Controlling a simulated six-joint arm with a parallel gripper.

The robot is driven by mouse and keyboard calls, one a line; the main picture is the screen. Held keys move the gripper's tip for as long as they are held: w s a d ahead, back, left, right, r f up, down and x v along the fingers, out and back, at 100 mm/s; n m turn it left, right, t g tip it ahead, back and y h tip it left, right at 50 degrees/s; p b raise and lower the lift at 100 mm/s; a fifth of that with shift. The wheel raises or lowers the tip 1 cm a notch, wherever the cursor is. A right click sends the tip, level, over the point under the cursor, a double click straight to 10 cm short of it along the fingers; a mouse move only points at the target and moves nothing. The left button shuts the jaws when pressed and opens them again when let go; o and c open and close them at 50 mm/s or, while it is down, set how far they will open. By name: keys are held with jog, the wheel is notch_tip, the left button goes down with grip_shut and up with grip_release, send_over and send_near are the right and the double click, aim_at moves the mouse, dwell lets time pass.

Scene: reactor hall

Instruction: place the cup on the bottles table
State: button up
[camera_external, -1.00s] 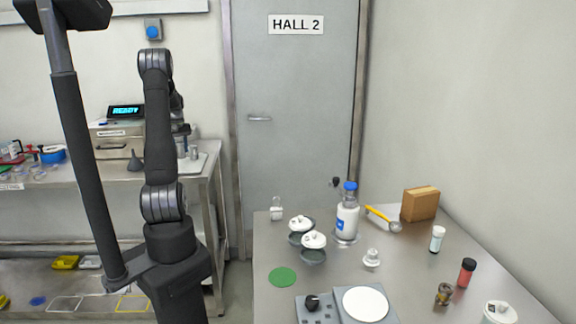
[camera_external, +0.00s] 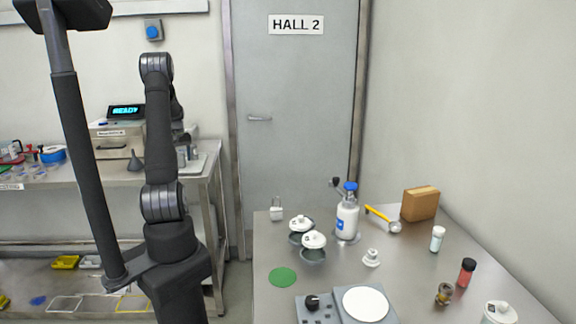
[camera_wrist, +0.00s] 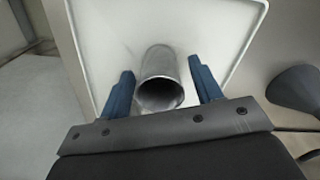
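The cup is a shiny metal cylinder (camera_wrist: 160,82) on a white tray in the wrist view, its open rim facing the camera. My gripper (camera_wrist: 162,75) is open, with one blue finger on each side of the cup and small gaps visible between fingers and cup. In the external view my gripper is mostly hidden behind my arm, near the tray (camera_external: 205,158) on the left bench. The table at right (camera_external: 262,245) carries a white bottle with a blue cap (camera_external: 347,215) and several smaller bottles and jars.
A grey funnel (camera_wrist: 297,90) stands beside the tray; it also shows in the external view (camera_external: 135,161). A boxy instrument with a READY display (camera_external: 117,139) is behind it. On the right table are a green disc (camera_external: 283,277), a cardboard box (camera_external: 420,204) and a white round plate (camera_external: 366,304).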

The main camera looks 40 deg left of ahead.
notch_tip(320, 180, up, 12)
jog(key=shift+f, duration=0.25)
jog(key=shift+o, duration=0.4)
jog(key=shift+r, duration=0.45)
